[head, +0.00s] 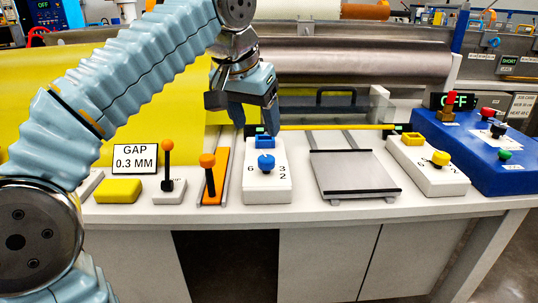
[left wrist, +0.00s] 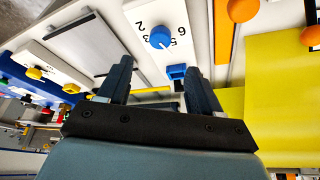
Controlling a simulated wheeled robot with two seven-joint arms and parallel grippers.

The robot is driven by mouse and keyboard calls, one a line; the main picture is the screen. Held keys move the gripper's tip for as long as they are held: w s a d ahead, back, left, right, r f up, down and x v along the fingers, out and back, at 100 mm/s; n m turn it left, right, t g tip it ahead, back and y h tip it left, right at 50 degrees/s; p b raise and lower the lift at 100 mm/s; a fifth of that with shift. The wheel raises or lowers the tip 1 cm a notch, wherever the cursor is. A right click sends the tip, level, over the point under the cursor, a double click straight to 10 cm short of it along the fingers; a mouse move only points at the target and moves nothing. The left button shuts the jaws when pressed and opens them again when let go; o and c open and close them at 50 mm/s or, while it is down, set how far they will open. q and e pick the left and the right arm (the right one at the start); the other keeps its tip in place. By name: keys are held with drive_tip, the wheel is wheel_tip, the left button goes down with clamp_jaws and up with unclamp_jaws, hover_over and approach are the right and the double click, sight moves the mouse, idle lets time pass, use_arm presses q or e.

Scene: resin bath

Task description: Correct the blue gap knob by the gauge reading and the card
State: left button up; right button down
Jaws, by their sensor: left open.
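The blue gap knob (head: 266,162) sits on a white dial box (head: 267,194) with black digits around it, among them 6, 3 and 2. The knob also shows in the left wrist view (left wrist: 160,37); its exact setting is too small to read. My left gripper (head: 254,116) is open and empty, above and behind the knob, with its fingers apart in the left wrist view (left wrist: 159,66). A white card (head: 134,159) reads GAP 0.3 MM. A small dark display with green marks (head: 261,130) stands behind the dial box, partly hidden; its reading is not legible. My right gripper is not in view.
An orange-knobbed lever (head: 208,176) stands just left of the dial box, and a black lever (head: 167,165) further left. A grey plate (head: 354,175) lies to the right. Beyond it are a yellow-knob box (head: 430,170) and a blue control box (head: 485,150).

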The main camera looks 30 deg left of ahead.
sight(266, 158)
use_arm(q)
drive_tip(key=b+x, duration=0.2)
drive_tip(key=x, duration=0.8)
drive_tip(key=shift+f, duration=0.2)
drive_tip(key=shift+d, duration=0.1)
drive_tip(key=c, duration=1.1)
drive_tip(key=shift+o, duration=0.2)
drive_tip(key=shift+r, duration=0.1)
